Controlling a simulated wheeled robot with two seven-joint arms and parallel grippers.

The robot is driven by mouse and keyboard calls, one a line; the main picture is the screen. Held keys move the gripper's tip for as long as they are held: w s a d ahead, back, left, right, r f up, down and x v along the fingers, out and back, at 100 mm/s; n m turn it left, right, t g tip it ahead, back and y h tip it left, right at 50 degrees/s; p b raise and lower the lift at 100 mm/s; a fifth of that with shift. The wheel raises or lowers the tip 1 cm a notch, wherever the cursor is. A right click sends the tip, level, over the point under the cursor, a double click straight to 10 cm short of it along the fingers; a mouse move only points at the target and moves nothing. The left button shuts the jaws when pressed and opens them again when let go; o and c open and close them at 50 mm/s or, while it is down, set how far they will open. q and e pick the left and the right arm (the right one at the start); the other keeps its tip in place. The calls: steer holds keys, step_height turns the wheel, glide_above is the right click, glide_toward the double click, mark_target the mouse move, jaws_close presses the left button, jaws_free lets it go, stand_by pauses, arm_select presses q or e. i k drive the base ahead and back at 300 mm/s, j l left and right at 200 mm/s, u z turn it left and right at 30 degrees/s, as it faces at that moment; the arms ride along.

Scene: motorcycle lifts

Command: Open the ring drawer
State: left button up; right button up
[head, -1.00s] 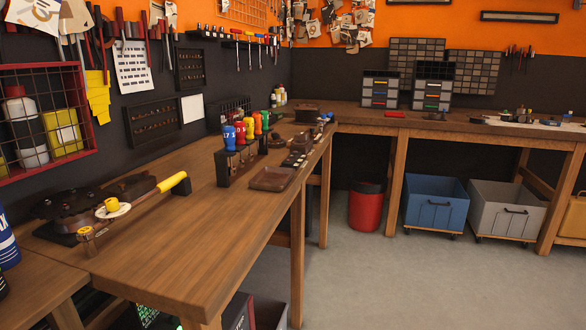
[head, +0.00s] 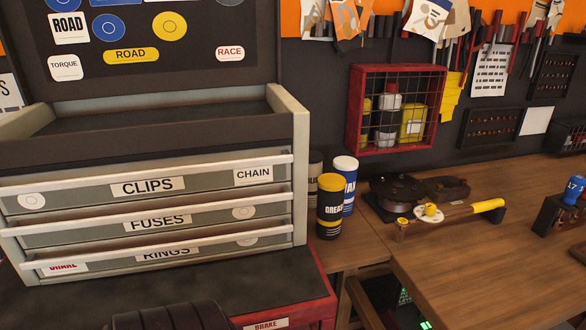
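The ring drawer (head: 160,256), labelled RINGS, is the lowest of three drawers in a grey tool chest (head: 300,150) at the left of the head view. A pale bar handle runs along its top edge and partly covers the label. The drawer looks shut. The fuses drawer (head: 158,222) and the clips drawer (head: 150,187) are above it and also look shut. The chest's upper lid stands open. Neither gripper can be made out in the head view.
The chest stands on a dark top over a red cabinet (head: 318,290). Grease cans (head: 330,210) stand just right of it. The wooden bench (head: 470,250) carries a dark part and a yellow-handled tool (head: 470,209). A red wire-fronted wall box (head: 398,108) hangs above.

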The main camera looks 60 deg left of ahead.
mark_target(100, 255)
steer(key=u, duration=2.7)
steer(key=k, duration=0.5)
